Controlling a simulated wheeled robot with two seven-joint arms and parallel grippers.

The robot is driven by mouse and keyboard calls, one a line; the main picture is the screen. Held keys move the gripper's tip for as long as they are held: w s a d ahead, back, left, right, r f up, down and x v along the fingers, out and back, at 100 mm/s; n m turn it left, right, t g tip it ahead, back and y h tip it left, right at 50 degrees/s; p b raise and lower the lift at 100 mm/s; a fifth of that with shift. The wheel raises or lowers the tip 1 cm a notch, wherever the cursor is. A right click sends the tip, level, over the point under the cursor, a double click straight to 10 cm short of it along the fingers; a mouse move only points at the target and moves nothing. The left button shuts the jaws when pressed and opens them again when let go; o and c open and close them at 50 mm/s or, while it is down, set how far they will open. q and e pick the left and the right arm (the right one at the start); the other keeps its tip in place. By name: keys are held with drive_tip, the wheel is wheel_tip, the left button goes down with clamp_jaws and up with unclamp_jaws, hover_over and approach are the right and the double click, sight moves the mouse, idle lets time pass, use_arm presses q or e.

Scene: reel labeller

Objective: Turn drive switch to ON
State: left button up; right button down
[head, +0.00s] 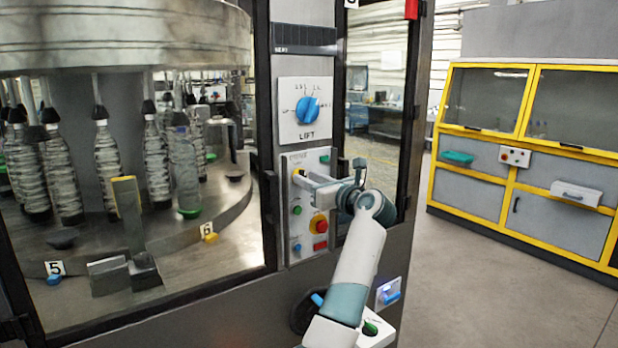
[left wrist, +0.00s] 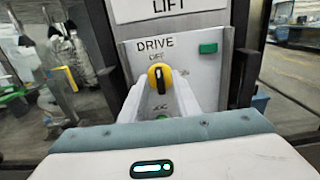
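The drive switch (left wrist: 160,78) is a round yellow knob with a black grip bar, below the words DRIVE and OFF in the left wrist view. Its bar stands about upright, its upper end toward OFF. In the head view my left gripper (head: 302,179) reaches the upper left of the control panel (head: 297,248) and covers most of the switch. In the left wrist view the left gripper's pale fingers (left wrist: 160,92) are apart, one on each side of the knob. Whether they touch it I cannot tell. My right gripper is not in view.
Above the panel is a blue LIFT dial (head: 308,110). A glazed bottle carousel (head: 120,235) stands left. Floor at right (head: 480,270) is free before a yellow-framed cabinet (head: 520,150).

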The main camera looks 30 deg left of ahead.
use_arm(q)
drive_tip(key=shift+a, duration=0.1)
clamp_jaws()
